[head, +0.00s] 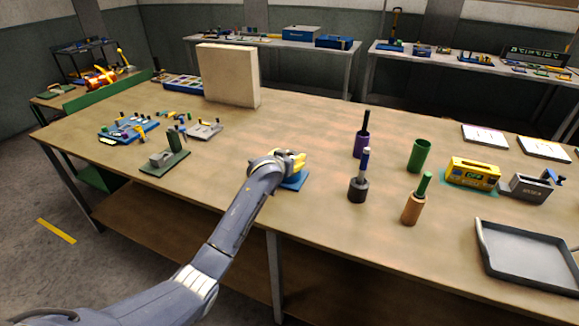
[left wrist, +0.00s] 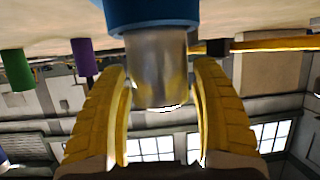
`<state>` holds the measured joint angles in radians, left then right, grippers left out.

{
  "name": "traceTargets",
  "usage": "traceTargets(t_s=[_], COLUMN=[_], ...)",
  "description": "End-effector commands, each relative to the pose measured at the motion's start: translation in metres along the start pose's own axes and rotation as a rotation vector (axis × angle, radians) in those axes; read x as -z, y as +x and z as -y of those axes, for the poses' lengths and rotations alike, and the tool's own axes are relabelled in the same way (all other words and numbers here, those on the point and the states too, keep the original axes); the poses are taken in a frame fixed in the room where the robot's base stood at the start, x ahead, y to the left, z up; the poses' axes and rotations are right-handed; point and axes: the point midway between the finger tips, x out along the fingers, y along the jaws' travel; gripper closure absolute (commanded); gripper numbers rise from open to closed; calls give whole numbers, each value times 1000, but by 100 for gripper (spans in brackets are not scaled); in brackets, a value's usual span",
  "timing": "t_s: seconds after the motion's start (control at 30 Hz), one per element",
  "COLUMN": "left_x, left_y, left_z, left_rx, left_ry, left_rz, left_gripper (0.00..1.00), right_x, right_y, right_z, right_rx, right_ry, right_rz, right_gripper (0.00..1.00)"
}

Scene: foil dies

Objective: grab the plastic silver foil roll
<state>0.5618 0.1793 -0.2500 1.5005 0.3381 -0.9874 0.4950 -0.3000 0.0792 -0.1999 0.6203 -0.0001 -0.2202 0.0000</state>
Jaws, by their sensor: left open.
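A shiny silver cylinder (left wrist: 157,70), which looks like the foil roll, stands on a blue base in the left wrist view. In the head view the blue base (head: 295,182) shows at the table's front middle, and the silver part is hidden behind my gripper. My left gripper (head: 297,161) has yellow fingers and is at the blue base. In the left wrist view the open fingers lie on both sides of the silver cylinder, with a narrow gap showing beside it. My right gripper is not in view.
To the right stand a dark holder with a blue handle (head: 359,183), a purple holder (head: 361,143), a green cup (head: 419,155) and a wooden holder (head: 412,208). A grey tray (head: 500,274) lies front right. A beige block (head: 230,76) stands at the back. Small tools lie left.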

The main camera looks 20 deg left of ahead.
Motion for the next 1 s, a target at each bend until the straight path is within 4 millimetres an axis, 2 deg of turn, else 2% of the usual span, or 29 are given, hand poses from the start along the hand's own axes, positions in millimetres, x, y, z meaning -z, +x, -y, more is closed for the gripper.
traceTargets(t_s=[0.1,0.53,0.83,1.0], left_x=[0,0,2,12], left_y=[0,0,-1,-4], left_z=[0,0,0,0], left_rx=[0,0,0,0], left_ry=[0,0,0,0], left_rz=[0,0,-1,-3], left_gripper=[38,86,87,87], right_x=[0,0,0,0], right_y=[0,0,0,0], right_z=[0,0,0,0], right_rx=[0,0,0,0], right_ry=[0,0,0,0], right_rz=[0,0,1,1], right_gripper=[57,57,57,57])
